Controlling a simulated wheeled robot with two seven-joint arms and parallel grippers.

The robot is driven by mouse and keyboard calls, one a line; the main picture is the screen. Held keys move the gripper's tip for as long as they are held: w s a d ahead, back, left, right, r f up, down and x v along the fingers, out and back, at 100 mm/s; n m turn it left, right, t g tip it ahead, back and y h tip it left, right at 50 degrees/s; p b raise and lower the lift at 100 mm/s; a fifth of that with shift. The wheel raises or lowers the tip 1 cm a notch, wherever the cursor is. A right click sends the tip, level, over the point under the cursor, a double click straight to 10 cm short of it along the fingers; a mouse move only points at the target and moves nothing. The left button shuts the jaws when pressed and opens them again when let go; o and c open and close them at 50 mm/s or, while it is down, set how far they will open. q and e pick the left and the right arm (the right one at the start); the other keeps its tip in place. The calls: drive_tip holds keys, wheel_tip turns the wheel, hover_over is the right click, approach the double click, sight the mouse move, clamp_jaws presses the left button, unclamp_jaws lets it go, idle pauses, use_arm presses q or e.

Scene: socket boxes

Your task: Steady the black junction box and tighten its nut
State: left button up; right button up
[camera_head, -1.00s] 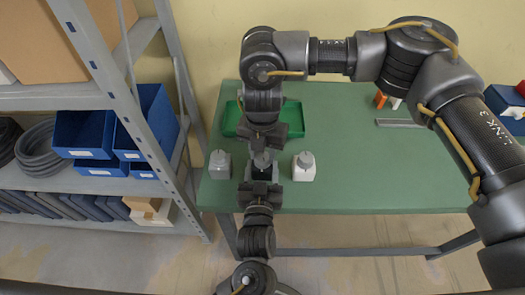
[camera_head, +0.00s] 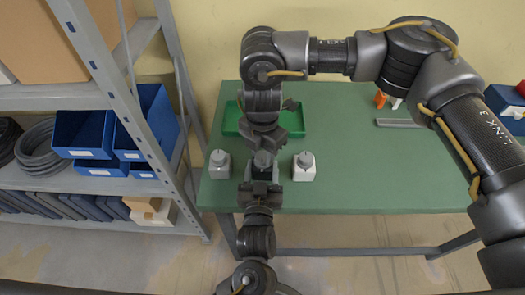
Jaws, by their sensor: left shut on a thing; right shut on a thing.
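The black junction box (camera_head: 262,173) stands near the front edge of the green table, mostly hidden between my two grippers. Its grey nut (camera_head: 263,158) sits on top, partly covered. My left gripper (camera_head: 262,187) reaches in from the front and is shut on the black box. My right gripper (camera_head: 264,148) comes down from above and behind and is shut on the nut; its fingertips are partly hard to make out.
A grey box (camera_head: 219,171) stands left of the black one and a white box (camera_head: 304,174) right of it, each with a knob-like top. A green tray (camera_head: 230,121) lies behind. A grey shelf (camera_head: 150,115) stands left.

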sight(263, 156)
drive_tip(key=o, duration=1)
drive_tip(key=shift+r, duration=0.1)
use_arm(q)
drive_tip(key=o, duration=1.2)
drive_tip(key=shift+c, duration=0.2)
use_arm(e)
wheel_tip(263, 156, up, 12)
use_arm(q)
drive_tip(key=s+b, duration=0.1)
drive_tip(key=s, duration=1)
drive_tip(key=shift+a, duration=0.25)
use_arm(e)
drive_tip(key=shift+f, duration=0.65)
